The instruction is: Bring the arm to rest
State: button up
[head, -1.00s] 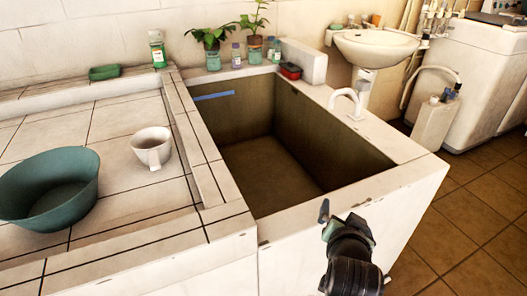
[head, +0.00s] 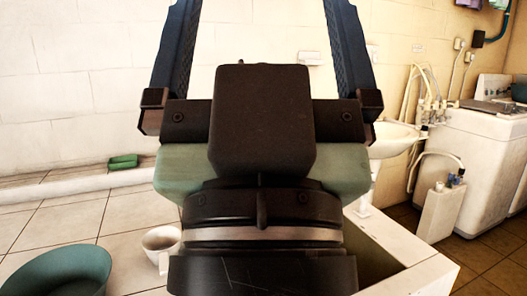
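My gripper (head: 262,15) fills the middle of the head view, raised close to the camera. The upper ends of the fingers reach the top edge of the picture. The gripper and wrist hide most of the basin and the ledge behind it.
A teal bowl (head: 58,272) and a white mug (head: 160,240) stand on the tiled counter (head: 60,222) at left. A green dish (head: 123,161) sits on the back ledge. The basin rim (head: 408,262), a white sink (head: 395,140) and a washing machine (head: 478,150) are at right.

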notch_tip(320, 180, up, 16)
jog(key=p, duration=1.3)
jog(key=shift+p, duration=0.35)
